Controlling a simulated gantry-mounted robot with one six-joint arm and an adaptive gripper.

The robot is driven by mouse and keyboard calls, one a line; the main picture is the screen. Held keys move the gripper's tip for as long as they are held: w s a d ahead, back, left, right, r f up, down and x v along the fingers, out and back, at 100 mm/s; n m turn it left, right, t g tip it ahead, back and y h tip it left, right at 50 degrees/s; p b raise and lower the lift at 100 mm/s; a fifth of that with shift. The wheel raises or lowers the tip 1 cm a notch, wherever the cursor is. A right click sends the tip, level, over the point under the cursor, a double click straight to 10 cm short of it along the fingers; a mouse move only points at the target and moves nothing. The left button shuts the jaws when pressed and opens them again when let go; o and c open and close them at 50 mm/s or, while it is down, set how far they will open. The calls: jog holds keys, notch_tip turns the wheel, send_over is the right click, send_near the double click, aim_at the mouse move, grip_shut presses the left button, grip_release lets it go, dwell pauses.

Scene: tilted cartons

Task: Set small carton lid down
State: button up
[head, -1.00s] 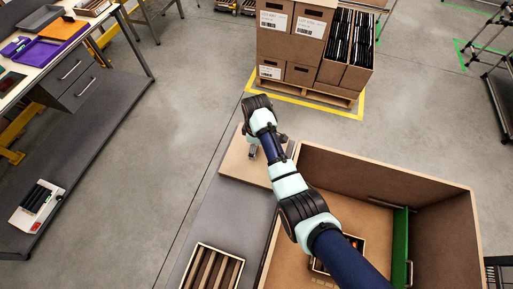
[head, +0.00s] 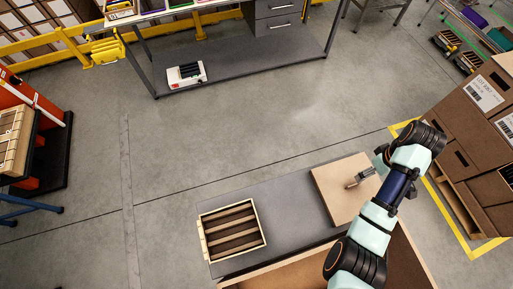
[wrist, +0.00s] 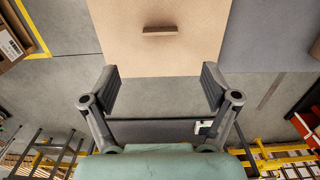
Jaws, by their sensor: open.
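The small carton lid (head: 330,186) is a flat tan square board. It lies on the right end of the grey bench top (head: 284,200) in the head view. In the wrist view the lid (wrist: 160,55) fills the top middle, with a small brown bar handle (wrist: 160,31) on it. My gripper (head: 353,184) is over the lid's right part in the head view. In the wrist view my gripper (wrist: 160,88) is open with its fingers wide apart and nothing between them. The handle is apart from the fingers.
A slatted wooden crate (head: 204,240) sits on the bench's left part. A large open carton (head: 300,273) is at the bottom, partly behind my arm. Stacked boxes (head: 478,130) stand at the right. Open floor (head: 240,125) lies beyond the bench.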

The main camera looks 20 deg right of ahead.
jog(key=w+a+r+t+h, duration=0.1)
jog(key=w+a+r+t, duration=0.1)
jog(key=w+a, duration=0.45)
jog(key=w+a+r+t+h, duration=0.1)
jog(key=w+a+r+t, duration=0.15)
jog(key=a, duration=0.65)
jog(key=w+a+r+t+h, duration=0.1)
jog(key=w+a+r+t, duration=0.1)
jog(key=w+a, duration=0.45)
jog(key=s+a+r+t+y, duration=0.1)
jog(key=s+a+r+t, duration=0.2)
jog(key=a+r, duration=0.3)
jog(key=s+a+r+t+y, duration=0.2)
jog(key=a+r, duration=0.4)
jog(key=a, duration=0.8)
jog(key=shift+s+t, duration=0.55)
jog(key=shift+t, duration=0.1)
